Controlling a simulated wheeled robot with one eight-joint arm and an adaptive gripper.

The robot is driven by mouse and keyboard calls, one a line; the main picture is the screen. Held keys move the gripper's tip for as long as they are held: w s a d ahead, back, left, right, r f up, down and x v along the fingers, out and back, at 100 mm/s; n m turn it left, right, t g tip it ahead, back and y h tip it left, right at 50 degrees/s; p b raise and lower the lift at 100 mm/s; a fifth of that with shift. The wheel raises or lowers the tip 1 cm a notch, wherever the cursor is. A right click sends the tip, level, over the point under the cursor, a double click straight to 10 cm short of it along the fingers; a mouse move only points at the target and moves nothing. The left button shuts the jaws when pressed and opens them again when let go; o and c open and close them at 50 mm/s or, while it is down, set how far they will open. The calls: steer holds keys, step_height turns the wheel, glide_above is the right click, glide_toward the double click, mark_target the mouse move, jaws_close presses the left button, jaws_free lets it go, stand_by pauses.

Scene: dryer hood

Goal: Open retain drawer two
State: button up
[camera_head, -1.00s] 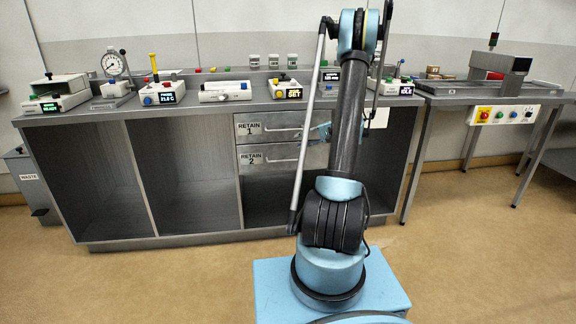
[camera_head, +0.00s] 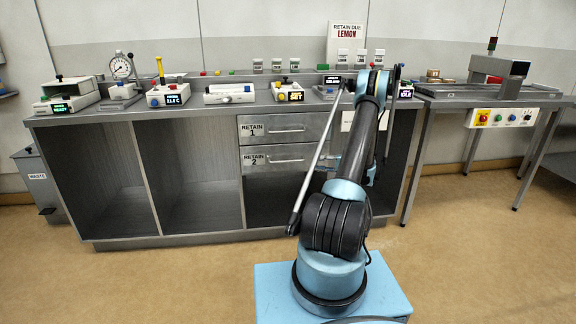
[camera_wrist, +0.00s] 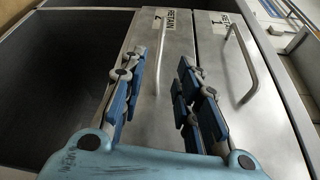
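The retain 2 drawer (camera_head: 255,168) is the lower of two grey drawers in the bench and looks shut. Its bar handle (camera_head: 286,160) runs across the front. In the wrist view the drawer front (camera_wrist: 152,128) appears turned on its side, with its label (camera_wrist: 174,21) at the top. My gripper (camera_wrist: 160,62) is open and empty in front of this drawer. The handle shows between the two blue-padded fingers, apparently beyond their tips; contact cannot be told. In the head view my arm hides the gripper's fingers.
The retain 1 drawer (camera_head: 262,128) sits directly above and looks shut. Its handle (camera_wrist: 244,62) lies right of my right finger in the wrist view. An open dark compartment (camera_wrist: 70,75) lies to the left there. Instruments stand on the bench top.

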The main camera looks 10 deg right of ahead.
steer(key=x, duration=1.6)
steer(key=shift+w, duration=0.1)
